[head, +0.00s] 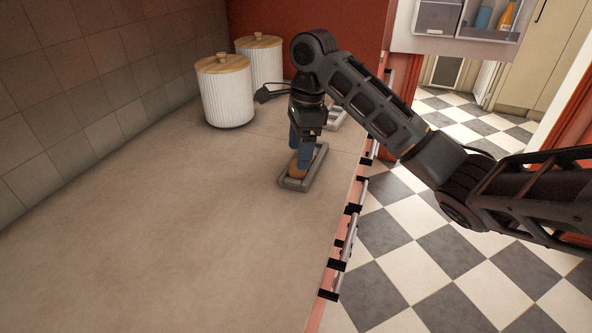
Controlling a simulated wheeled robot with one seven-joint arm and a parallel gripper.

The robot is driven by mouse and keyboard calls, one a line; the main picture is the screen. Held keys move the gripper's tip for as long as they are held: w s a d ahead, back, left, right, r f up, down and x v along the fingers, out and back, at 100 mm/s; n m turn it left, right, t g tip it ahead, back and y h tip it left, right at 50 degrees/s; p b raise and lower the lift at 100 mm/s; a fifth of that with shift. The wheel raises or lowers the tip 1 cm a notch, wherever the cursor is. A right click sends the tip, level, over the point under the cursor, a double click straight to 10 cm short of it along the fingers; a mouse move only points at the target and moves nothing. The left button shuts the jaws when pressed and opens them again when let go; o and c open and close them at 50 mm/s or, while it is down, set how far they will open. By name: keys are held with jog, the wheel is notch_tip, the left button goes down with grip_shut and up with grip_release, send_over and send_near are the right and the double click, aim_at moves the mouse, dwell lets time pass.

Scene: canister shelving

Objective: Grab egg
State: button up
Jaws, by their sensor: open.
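The egg (297,171) is a small brown shape near the counter's right edge. It sits at a low grey tray or holder (293,185). I cannot tell whether the fingers touch the egg.
Two white ribbed canisters with wooden lids stand behind, a nearer one (227,96) and a farther one (262,60). Another grey holder (338,118) is partly hidden behind my arm. The tiled wall (60,100) bounds the left. The front counter (170,240) is clear.

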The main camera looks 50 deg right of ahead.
aim_at(293, 171)
jog(key=shift+w+a+f, duration=0.1)
jog(key=shift+a+f, duration=0.05)
jog(key=shift+f, duration=0.8)
jog(key=shift+w+a+f, duration=0.1)
jog(key=shift+f, duration=0.8)
jog(key=shift+c, duration=0.5)
jog(key=shift+s, duration=0.1)
jog(key=c, duration=1)
